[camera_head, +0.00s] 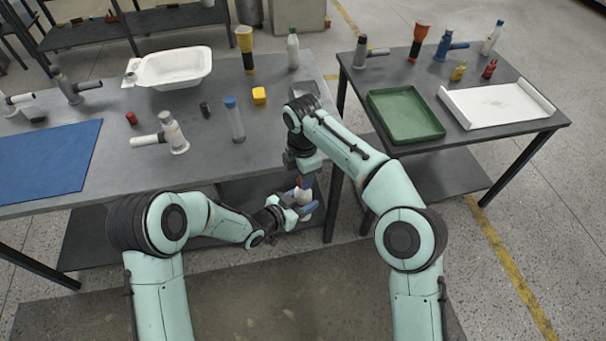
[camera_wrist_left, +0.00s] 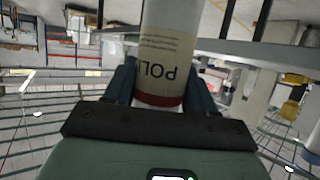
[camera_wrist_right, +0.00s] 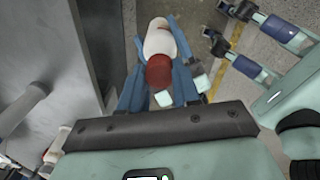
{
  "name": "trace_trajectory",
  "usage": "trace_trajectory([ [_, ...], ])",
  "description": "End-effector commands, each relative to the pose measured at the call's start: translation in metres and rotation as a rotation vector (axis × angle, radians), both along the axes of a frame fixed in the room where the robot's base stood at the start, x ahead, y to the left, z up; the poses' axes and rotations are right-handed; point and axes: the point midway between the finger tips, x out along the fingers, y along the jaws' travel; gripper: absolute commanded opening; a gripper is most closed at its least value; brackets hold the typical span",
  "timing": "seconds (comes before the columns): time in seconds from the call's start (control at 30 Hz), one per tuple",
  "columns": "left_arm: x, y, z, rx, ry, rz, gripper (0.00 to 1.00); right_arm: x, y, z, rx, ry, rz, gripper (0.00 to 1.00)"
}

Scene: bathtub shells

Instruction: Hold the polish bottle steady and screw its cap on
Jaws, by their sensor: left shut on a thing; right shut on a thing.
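The white polish bottle (camera_head: 303,196) is in front of the table edge in the head view. My left gripper (camera_head: 292,210) is shut on it. In the left wrist view the bottle (camera_wrist_left: 170,50) stands between the blue fingers, its label lettering upside down above a dark red band. My right gripper (camera_head: 303,178) is above the bottle, shut on the red cap (camera_wrist_right: 159,71). In the right wrist view the cap lies between the fingers, in line with the white bottle (camera_wrist_right: 159,40). Whether the cap's threads are engaged is hidden.
The left table (camera_head: 110,100) carries a blue mat (camera_head: 45,160), a white basin (camera_head: 175,68), a blue-capped bottle (camera_head: 234,118) and a yellow block (camera_head: 259,95). The right table holds a green tray (camera_head: 405,115) and a white tray (camera_head: 497,104). Both grippers are close together near the table edge.

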Motion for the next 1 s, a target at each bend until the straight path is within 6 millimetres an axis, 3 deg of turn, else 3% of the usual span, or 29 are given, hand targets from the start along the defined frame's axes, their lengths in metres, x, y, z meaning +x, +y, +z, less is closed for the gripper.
trace_trajectory([
  [0.7,0.0001,-0.0002,0.0006,-0.001,-0.001,0.000,0.00,0.0000,0.0004,-0.0006,0.000,-0.002,-1.711,0.00],
  [0.8,0.0001,-0.0002,0.0005,-0.001,-0.001,0.000,0.00,0.0001,0.0003,-0.0009,0.000,-0.001,-1.879,0.00],
  [0.97,0.0001,-0.0004,0.0005,0.000,-0.001,0.000,0.00,0.0002,0.0001,-0.0011,0.000,0.000,-1.877,0.00],
  [1.0,0.0001,-0.0004,0.0005,0.000,-0.001,0.000,0.00,0.0002,0.0001,-0.0011,0.000,0.000,-1.876,0.44],
])
